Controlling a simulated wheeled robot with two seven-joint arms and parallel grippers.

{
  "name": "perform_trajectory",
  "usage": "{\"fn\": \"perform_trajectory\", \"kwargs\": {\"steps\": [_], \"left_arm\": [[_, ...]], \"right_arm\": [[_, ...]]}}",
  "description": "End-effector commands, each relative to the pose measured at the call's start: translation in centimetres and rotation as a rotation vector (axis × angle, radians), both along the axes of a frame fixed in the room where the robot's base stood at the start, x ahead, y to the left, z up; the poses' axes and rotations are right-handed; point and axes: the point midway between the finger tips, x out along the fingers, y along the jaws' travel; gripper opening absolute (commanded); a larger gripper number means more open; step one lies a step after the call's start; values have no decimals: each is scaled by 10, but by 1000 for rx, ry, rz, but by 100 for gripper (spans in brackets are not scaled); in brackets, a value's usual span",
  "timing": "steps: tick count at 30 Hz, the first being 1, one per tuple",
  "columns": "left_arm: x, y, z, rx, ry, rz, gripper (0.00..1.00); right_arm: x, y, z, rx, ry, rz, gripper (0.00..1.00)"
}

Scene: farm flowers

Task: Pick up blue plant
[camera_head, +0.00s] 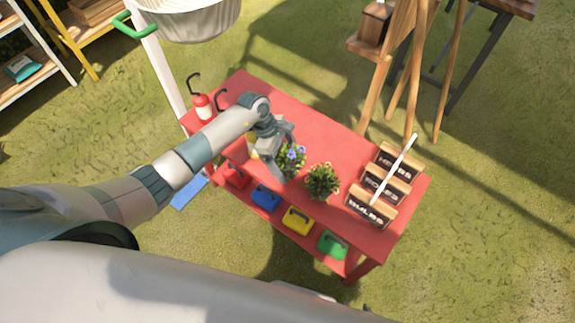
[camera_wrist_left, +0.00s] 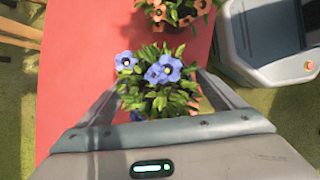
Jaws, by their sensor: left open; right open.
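The blue plant (camera_head: 292,157) has blue flowers and green leaves and stands on the red table. In the left wrist view the blue plant (camera_wrist_left: 160,75) shows between the two fingers, and its pot is mostly hidden by leaves and the gripper body. My left gripper (camera_head: 280,156) is open at the blue plant, with one finger on each side of it. I cannot tell whether the fingers touch it. My right gripper is in neither view.
A plant with orange flowers (camera_head: 322,181) stands close to the right of the blue one. Labelled wooden boxes (camera_head: 372,210) sit at the table's right end. A red and white bottle (camera_head: 202,107) stands at the left end. Coloured cases, one yellow (camera_head: 297,221), lie on the lower shelf.

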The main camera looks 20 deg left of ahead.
Motion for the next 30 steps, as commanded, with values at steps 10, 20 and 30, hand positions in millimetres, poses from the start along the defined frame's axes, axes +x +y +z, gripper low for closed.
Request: {"fn": "perform_trajectory", "kwargs": {"steps": [10, 20, 30], "left_arm": [[0, 0, 0, 0, 0, 0, 86], [1, 0, 1, 0, -1, 0, 36], [1, 0, 9, 0, -4, -2, 36]], "right_arm": [[7, 7, 3, 9, -12, 0, 45], [8, 8, 4, 10, -14, 0, 45], [9, 9, 3, 11, -20, 0, 45]]}}
